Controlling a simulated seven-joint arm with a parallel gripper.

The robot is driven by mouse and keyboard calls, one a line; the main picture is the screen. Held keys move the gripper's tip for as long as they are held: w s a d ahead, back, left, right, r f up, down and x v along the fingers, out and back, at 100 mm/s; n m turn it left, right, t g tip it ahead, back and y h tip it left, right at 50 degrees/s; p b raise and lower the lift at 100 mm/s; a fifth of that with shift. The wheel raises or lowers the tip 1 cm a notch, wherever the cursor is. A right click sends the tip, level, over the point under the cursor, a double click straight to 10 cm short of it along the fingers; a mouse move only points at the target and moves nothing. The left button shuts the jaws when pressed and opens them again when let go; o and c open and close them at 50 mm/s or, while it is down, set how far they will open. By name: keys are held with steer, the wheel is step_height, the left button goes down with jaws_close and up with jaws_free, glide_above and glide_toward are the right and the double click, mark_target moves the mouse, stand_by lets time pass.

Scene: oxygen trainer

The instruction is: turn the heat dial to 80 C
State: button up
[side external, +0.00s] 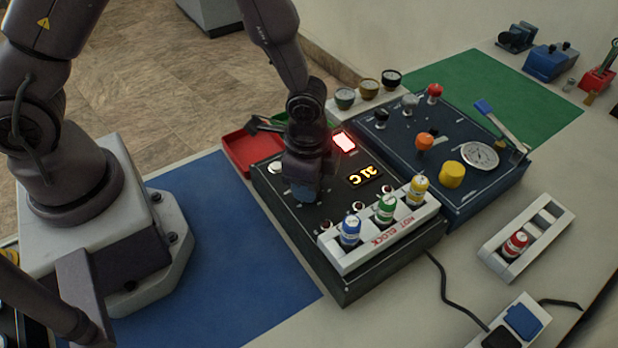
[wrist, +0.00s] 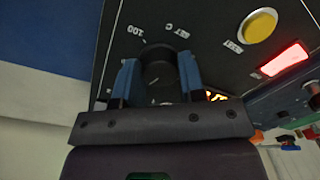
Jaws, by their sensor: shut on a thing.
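The heat dial (wrist: 157,64) is a round black knob on the dark hot block panel (side external: 330,283). In the wrist view "SET C" and "100" are printed beside it; a faint mark shows on its face, but its exact setting is unreadable. My gripper (wrist: 159,78) has its two blue fingers closed on opposite sides of the knob. In the side view my gripper (side external: 304,190) reaches down onto the panel and hides the dial. The lit display (side external: 365,176) shows yellow characters that seem to read 21 C.
A red lamp (side external: 343,142) glows behind the display. A white rack (side external: 345,263) holds blue, green and yellow-capped vials at the panel's front. A second dark panel (side external: 480,200) with knobs and a gauge stands right. A red tray (side external: 240,155) lies behind left. The blue mat (side external: 215,225) is clear.

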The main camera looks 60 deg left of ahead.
steer(key=m, duration=0.4)
steer(key=shift+m, duration=2.2)
steer(key=o, duration=0.9)
steer(key=shift+o, duration=0.2)
step_height(320, 180, up, 13)
steer(key=shift+s, duration=0.35)
